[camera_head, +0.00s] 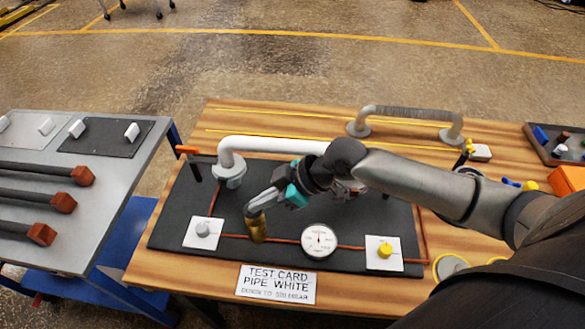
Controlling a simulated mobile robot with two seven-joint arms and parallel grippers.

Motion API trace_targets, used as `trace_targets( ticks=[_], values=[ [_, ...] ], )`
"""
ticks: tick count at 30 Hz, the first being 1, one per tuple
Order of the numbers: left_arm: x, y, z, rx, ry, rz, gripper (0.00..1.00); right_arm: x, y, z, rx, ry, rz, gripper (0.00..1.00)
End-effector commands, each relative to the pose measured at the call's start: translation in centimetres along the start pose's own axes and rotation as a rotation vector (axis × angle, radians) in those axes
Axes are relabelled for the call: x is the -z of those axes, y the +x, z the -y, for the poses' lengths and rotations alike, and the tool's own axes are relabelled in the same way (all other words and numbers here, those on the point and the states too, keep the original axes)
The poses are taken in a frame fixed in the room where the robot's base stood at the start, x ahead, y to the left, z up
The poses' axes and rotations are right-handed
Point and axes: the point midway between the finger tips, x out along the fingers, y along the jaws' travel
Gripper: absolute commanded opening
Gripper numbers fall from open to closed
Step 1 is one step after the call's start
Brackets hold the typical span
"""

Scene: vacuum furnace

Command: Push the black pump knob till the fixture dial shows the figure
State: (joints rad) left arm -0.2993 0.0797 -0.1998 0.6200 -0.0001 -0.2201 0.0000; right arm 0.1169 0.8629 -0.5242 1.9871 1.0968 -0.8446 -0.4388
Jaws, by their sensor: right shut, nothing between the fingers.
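My right gripper (253,207) reaches in from the right, shut and empty, with its fingertips at the top of a brass cylinder (258,231) on the black board (175,232). No black pump knob shows clearly; the fingers cover the cylinder's top, and I cannot tell whether they touch it. The round white fixture dial (319,241) is right of the cylinder. Its needle seems to point roughly upward, but its figures are too small to read. A white card (276,284) at the table's front reads "TEST CARD PIPE WHITE"; its smaller figure is unclear. My left gripper is out of view.
A grey corrugated pipe (410,112) stands at the back. A grey bench (80,215) is at left.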

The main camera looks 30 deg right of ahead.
Motion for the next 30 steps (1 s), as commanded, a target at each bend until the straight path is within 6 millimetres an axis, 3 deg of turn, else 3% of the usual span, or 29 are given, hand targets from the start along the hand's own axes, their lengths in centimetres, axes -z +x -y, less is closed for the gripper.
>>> trace_targets(
  ticks=[1,6,21,30],
  values=[
    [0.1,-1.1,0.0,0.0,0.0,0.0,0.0,0.7,-0.6,0.1,0.001,0.001,0.001,0.0],
    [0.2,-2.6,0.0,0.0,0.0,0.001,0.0,1.9,-1.8,0.0,-0.006,0.0,-0.002,0.0],
    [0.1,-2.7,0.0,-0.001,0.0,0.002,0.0,1.6,-9.0,0.1,-0.005,-0.002,-0.001,0.0],
    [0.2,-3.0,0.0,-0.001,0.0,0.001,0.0,1.7,-11.0,0.1,-0.006,-0.001,-0.005,0.0]
  ],
)
